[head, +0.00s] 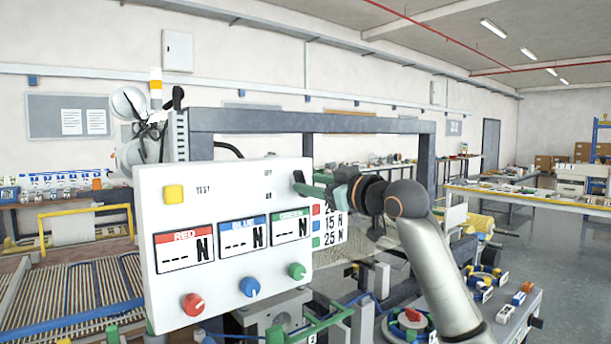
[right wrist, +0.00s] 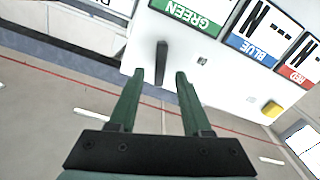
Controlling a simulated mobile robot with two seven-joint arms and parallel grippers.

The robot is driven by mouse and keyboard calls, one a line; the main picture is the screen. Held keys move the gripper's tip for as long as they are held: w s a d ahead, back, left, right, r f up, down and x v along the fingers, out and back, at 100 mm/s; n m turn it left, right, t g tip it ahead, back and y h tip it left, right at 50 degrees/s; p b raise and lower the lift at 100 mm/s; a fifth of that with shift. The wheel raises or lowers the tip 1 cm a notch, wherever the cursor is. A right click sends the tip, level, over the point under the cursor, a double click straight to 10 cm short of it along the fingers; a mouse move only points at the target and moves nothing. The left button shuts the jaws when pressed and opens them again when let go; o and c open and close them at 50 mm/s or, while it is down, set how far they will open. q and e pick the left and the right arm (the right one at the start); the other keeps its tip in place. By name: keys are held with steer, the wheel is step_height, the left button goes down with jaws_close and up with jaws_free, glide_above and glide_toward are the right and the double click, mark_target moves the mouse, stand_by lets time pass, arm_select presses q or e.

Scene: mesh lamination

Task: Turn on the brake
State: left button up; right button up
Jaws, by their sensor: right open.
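The white control panel (head: 225,290) stands in the middle of the head view. A dark lever (right wrist: 161,60) sticks out from the panel's face in the right wrist view, beside the green display. I take it to be the brake switch. In the head view it is hard to tell from my fingers at the panel's upper right. My right gripper (head: 311,187) is there, reaching in from the right. In the right wrist view its green fingers (right wrist: 159,76) are open, with the lever's end between the tips and gaps at both sides. My left gripper is not in view.
The panel carries red (head: 193,304), blue (head: 249,287) and green (head: 297,271) knobs, three displays and a yellow button (head: 174,194). A grey frame (head: 300,121) stands behind it. A roller bed (head: 70,290) lies at left. A cluttered machine top (head: 500,300) is at lower right.

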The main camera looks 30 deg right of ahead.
steer(key=shift+w+a, duration=0.1)
steer(key=shift+w, duration=1.2)
steer(key=shift+c, duration=0.4)
jaws_close()
